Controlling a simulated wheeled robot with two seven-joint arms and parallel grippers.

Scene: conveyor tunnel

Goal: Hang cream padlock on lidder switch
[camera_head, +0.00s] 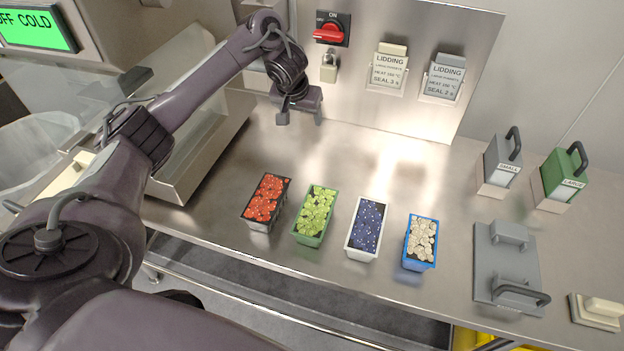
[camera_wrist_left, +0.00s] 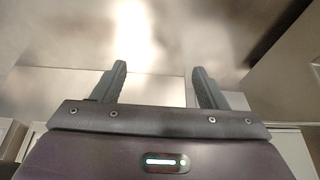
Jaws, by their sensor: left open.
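The cream padlock (camera_head: 328,73) hangs upright on the back panel, directly below the lidder switch (camera_head: 329,29), a black plate with a red knob. Its shackle is at the switch's lower edge; I cannot tell whether it passes through the switch. My left gripper (camera_head: 300,117) is open and empty, pointing down over the steel table, below and left of the padlock and apart from it. Its two spread fingers also show in the left wrist view (camera_wrist_left: 160,82) with nothing between them; the padlock is not in that view. My right gripper is not in view.
Two lidding cards (camera_head: 389,70) (camera_head: 444,77) are on the panel. Red (camera_head: 266,202), green (camera_head: 316,215), blue (camera_head: 366,228) and cream-filled (camera_head: 420,241) punnets stand along the front. Grey (camera_head: 500,162) and green (camera_head: 560,178) handled blocks stand right. The table's middle is clear.

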